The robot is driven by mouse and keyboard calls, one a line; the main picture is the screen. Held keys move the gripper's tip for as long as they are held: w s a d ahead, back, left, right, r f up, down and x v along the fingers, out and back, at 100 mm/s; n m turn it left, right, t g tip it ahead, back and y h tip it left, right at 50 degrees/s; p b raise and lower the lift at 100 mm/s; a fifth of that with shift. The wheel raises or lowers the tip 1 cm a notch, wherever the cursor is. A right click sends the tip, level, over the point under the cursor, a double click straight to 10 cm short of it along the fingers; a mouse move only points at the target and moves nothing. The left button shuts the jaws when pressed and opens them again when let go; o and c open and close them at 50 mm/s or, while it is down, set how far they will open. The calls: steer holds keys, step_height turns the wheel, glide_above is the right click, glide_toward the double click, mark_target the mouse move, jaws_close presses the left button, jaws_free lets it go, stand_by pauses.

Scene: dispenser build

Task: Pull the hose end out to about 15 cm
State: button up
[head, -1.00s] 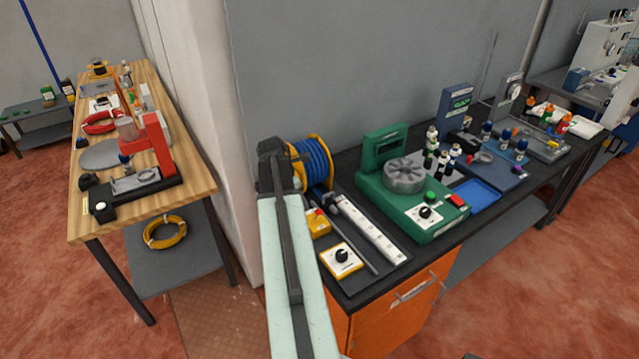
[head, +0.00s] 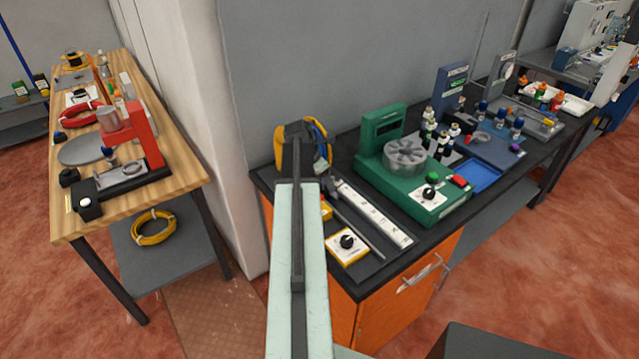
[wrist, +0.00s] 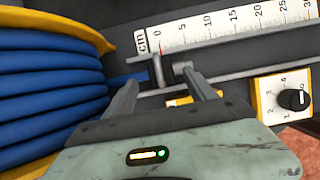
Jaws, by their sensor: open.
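The blue hose is wound on a yellow-flanged reel (wrist: 100,38), at the left of the wrist view. In the head view my arm hides most of the reel (head: 321,141). A short stretch of blue hose (wrist: 130,77) runs from the reel to a small grey metal fitting (wrist: 159,70) near the ruler's zero. The white cm ruler (wrist: 232,22) runs to the right from there, and shows in the head view (head: 372,213). My gripper (wrist: 161,80) is open, its two fingers either side of the hose end and fitting. Whether they touch is unclear.
A yellow-edged box with a black knob (wrist: 292,99) stands right of my gripper, nearer the bench's front edge. A thin grey rail (wrist: 240,60) lies along the ruler. A green machine (head: 415,180) stands farther right on the bench. The wall is close behind.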

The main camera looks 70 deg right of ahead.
steer(key=b+x, duration=0.3)
steer(key=x, duration=0.2)
steer(key=shift+f+b, duration=0.2)
steer(key=shift+b, duration=0.15)
steer(key=shift+d+r, duration=0.1)
